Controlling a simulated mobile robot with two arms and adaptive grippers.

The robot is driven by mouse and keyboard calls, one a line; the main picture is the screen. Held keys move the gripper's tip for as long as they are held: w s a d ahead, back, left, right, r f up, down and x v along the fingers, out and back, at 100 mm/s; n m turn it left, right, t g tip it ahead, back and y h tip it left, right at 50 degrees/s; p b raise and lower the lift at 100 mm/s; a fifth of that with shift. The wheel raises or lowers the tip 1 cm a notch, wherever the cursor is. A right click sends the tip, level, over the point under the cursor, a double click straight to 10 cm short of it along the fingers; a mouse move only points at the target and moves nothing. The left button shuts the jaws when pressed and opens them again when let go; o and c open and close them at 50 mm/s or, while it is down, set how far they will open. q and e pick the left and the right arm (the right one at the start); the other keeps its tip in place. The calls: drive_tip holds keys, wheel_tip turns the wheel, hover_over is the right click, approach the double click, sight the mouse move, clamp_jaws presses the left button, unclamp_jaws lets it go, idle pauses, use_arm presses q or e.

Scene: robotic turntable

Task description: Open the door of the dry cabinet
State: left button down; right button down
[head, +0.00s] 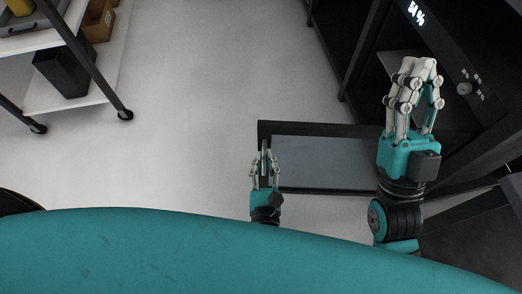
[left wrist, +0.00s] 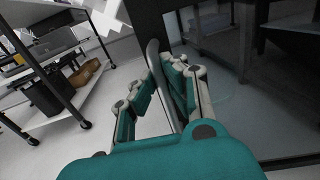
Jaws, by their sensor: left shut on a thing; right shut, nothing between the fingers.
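The dry cabinet (head: 450,60) is black and stands at the right of the head view. Its black-framed glass door (head: 325,165) stands swung wide open, out from the cabinet front. My left gripper (head: 264,160) is at the door's outer left edge, shut on the door handle (left wrist: 160,85), a grey bar that shows between the fingers in the left wrist view. The door's glass also shows in that view (left wrist: 225,75). My right gripper (head: 414,72) is shut and empty, in front of the cabinet opening, and hides part of it and of the door's hinge side.
A lit display (head: 416,13) and a knob (head: 464,88) are on the cabinet front. A white-shelved cart (head: 70,95) with a black box and cardboard boxes stands at the upper left. The grey floor (head: 200,100) between cart and door is clear.

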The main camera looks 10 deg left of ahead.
use_arm(q)
drive_tip(key=shift+d, duration=0.1)
drive_tip(key=c, duration=1.7)
unclamp_jaws()
drive_tip(key=shift+o, duration=0.2)
drive_tip(key=shift+s, duration=0.2)
drive_tip(key=v, duration=0.7)
drive_tip(key=shift+s, duration=0.1)
